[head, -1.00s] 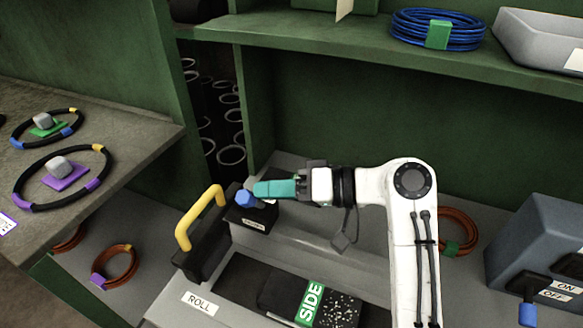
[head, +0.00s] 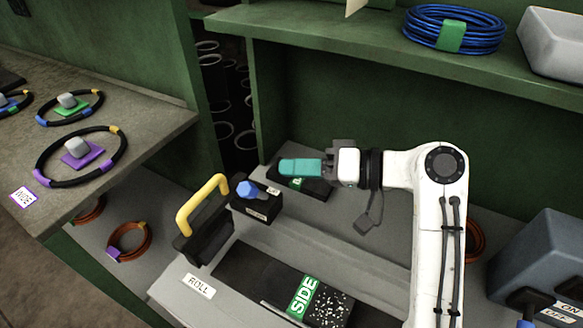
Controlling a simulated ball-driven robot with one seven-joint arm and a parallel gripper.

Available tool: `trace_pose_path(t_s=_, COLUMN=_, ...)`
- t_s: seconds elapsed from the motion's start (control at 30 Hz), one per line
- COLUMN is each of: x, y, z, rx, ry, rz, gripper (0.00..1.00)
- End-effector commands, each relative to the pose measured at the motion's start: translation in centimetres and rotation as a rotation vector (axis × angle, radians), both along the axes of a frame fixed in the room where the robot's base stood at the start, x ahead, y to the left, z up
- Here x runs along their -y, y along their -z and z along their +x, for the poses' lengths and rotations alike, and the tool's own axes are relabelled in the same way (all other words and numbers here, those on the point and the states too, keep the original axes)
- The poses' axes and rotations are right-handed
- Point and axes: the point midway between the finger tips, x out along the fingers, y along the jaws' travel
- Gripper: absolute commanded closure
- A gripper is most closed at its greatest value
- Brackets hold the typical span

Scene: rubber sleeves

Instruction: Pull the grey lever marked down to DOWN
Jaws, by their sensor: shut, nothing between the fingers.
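A lever with a blue knob (head: 247,189) stands on a small black box (head: 262,207) beside the yellow handle. The box carries small white labels that are too small to read surely. No lever shows a clearly grey knob, and I cannot read DOWN anywhere. My gripper (head: 292,167) has teal fingers, shut and empty, pointing left. In the picture it lies above and to the right of the blue knob, with a visible gap. It partly covers a dark piece with a green label (head: 297,184) behind it.
The yellow handle (head: 200,203) rises left of the black box. A grey box (head: 545,255) with an ON/OFF label stands at right. A green shelf (head: 390,50) overhangs the back.

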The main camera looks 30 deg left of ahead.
Motion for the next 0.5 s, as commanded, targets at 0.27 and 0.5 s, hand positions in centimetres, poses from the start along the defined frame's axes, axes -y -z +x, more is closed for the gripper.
trace_pose_path(t_s=0.27, x=4.7, y=-0.6, z=1.0, rx=-0.001, ry=0.0, rz=0.001, gripper=1.0)
trace_pose_path(t_s=0.5, x=7.6, y=-1.2, z=1.7, rx=0.001, ry=-0.002, rz=0.0, gripper=1.0)
